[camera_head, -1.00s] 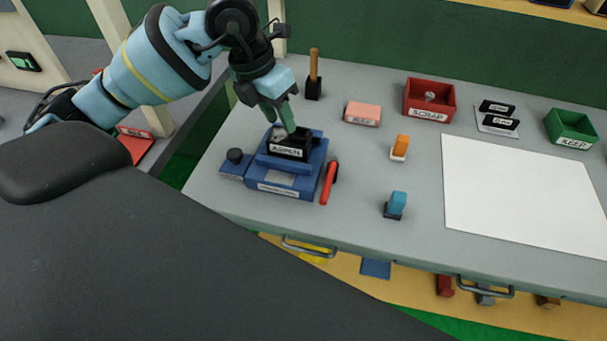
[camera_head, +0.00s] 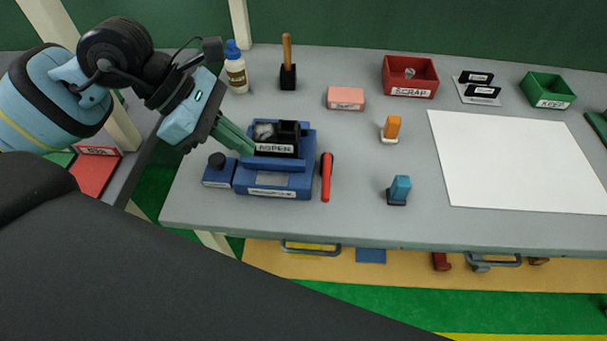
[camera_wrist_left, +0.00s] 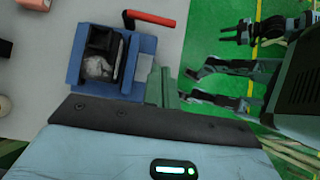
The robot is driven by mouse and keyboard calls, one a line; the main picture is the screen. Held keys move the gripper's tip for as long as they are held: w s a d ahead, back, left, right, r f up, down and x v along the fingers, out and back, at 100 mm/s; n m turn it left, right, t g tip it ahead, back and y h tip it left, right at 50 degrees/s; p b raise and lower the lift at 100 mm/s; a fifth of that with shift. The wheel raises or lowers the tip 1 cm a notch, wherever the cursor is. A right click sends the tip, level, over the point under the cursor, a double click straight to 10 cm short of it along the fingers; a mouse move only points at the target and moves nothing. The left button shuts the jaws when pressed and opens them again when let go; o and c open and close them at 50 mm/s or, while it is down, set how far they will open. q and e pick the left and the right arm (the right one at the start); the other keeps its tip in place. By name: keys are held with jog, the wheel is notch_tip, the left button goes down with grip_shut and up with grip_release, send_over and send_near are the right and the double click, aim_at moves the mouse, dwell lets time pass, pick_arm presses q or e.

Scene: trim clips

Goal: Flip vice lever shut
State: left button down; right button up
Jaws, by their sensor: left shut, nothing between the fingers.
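The blue vice (camera_head: 272,183) sits at the left of the grey bench. A black holder labelled ASPEN (camera_head: 276,150), with a greyish lump in it, is between its jaws. The red lever (camera_head: 326,178) is at the vice's right side and points toward the bench's front edge. In the left wrist view the lever (camera_wrist_left: 150,18) sticks out past the vice (camera_wrist_left: 145,47). My left gripper (camera_head: 250,148) is shut and empty, its green fingertips at the left side of the holder. I cannot tell whether they touch.
A blue block with a black knob (camera_head: 217,170) stands left of the vice. A glue bottle (camera_head: 236,68) and a wooden-handled tool (camera_head: 287,62) stand behind. An orange part (camera_head: 390,128) and a blue part (camera_head: 399,190) stand to the right, with clear bench between.

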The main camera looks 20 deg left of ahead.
aim_at(326, 183)
jog(key=shift+d, duration=0.1)
pick_arm(q)
jog(key=x, duration=1)
jog(key=shift+d+p, duration=0.1)
jog(key=shift+p, duration=0.3)
jog(key=d, duration=0.2)
jog(key=shift+w+d+f+p, duration=0.15)
jog(key=shift+w+d+p, duration=0.2)
jog(key=shift+w+d, duration=0.05)
jog(key=shift+w+d+f, duration=0.1)
jog(key=shift+d+f, duration=0.15)
jog(key=shift+d, duration=0.2)
pick_arm(e)
jog(key=shift+w+r, duration=0.2)
jog(key=shift+r, duration=0.25)
jog(key=shift+w+r, duration=0.2)
jog(key=shift+r, duration=0.25)
jog(key=shift+w+d, duration=0.1)
jog(key=shift+w, duration=0.1)
